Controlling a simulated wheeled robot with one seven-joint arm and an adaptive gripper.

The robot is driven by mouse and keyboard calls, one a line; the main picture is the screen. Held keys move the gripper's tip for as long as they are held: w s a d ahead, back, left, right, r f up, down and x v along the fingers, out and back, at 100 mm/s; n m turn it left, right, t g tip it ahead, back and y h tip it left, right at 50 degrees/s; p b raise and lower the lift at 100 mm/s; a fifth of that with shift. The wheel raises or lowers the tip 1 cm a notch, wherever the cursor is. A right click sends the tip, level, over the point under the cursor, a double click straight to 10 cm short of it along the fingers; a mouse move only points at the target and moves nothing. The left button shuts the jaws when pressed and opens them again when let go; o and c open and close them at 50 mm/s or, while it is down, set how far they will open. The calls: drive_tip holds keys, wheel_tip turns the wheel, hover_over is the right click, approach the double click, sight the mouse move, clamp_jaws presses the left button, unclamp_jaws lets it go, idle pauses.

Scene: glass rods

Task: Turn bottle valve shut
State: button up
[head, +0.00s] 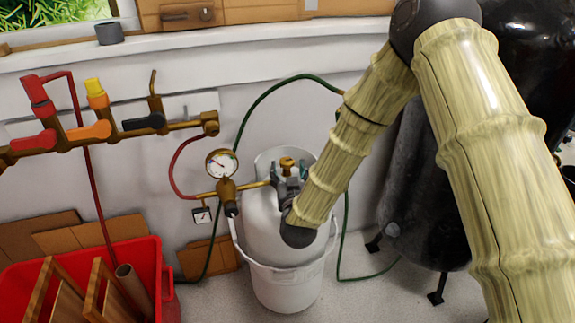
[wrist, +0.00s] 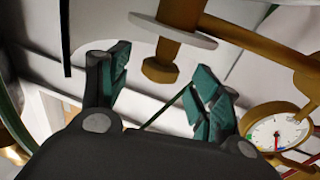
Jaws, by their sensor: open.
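The white gas bottle (head: 262,222) stands in a white bucket against the wall. Its brass valve (head: 287,162) shows at the top, partly hidden by my gripper. My gripper (head: 289,172) is over the bottle top, its teal fingers beside the valve. In the wrist view my gripper (wrist: 160,78) is open, with the two teal fingers apart. A brass fitting (wrist: 181,14) with a pale disc and a knob-like end reaches towards the gap between them. I cannot tell whether either finger touches it.
A round gauge (head: 221,163) and brass regulator sit left of the valve. A green hose (head: 262,97) loops behind the bottle. A brass pipe with coloured valve handles (head: 88,130) runs along the wall. A red crate (head: 150,257) stands lower left; a black tank (head: 415,180) stands right.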

drive_tip(key=s, duration=0.8)
drive_tip(key=shift+d, duration=0.45)
